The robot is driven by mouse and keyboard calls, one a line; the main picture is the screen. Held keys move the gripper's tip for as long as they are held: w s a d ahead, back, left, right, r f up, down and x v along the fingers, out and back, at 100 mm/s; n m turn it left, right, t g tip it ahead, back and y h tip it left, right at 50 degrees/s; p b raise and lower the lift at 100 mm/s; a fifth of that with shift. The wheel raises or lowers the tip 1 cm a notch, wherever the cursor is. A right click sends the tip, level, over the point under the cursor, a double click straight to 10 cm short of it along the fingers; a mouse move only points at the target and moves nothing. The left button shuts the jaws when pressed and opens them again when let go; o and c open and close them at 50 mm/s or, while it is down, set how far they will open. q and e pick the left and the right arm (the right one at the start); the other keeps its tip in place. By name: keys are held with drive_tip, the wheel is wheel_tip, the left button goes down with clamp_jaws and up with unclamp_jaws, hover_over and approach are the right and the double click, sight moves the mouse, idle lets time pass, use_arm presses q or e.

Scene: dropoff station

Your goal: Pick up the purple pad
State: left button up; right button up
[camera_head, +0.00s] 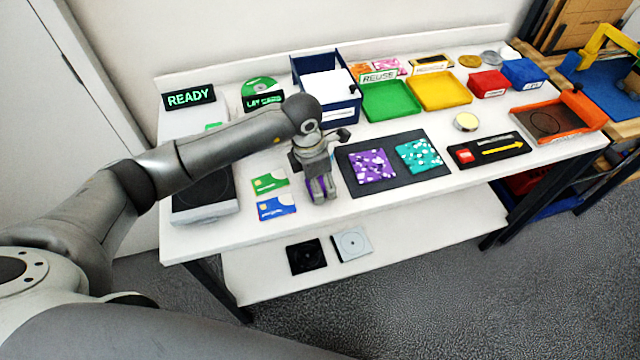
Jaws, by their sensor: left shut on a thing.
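My left gripper (321,190) points down over the front part of the white table, left of the dark mat (357,185). It is shut on a small purple thing, which I take for the purple pad (316,185). Only slivers of it show at the fingers, so its full shape is hidden. I cannot tell whether it touches the table. A flat purple speckled square (373,166) lies on the dark mat, beside a teal speckled square (418,155). My right gripper is not in view.
Green (269,183) and blue (276,207) cards lie left of the gripper, near a grey scale (206,195). Behind stand a blue bin (341,115), a green tray (391,102) and a yellow tray (440,92). A black tool tray (489,150) lies right of the mat.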

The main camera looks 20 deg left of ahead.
use_arm(q)
wheel_tip(320, 180, up, 2)
drive_tip(key=shift+r+b, duration=0.2)
drive_tip(key=shift+b, duration=0.65)
drive_tip(key=s+d+r+b, duration=0.3)
drive_tip(key=s+d+r, duration=0.1)
drive_tip(key=s+r, duration=0.6)
drive_tip(key=shift+s+b, duration=0.3)
drive_tip(key=shift+s, duration=1.4)
drive_tip(key=shift+d, duration=0.1)
drive_tip(key=o, duration=0.4)
drive_tip(key=c, duration=0.3)
drive_tip(key=shift+f, duration=0.15)
drive_tip(key=shift+c, duration=0.2)
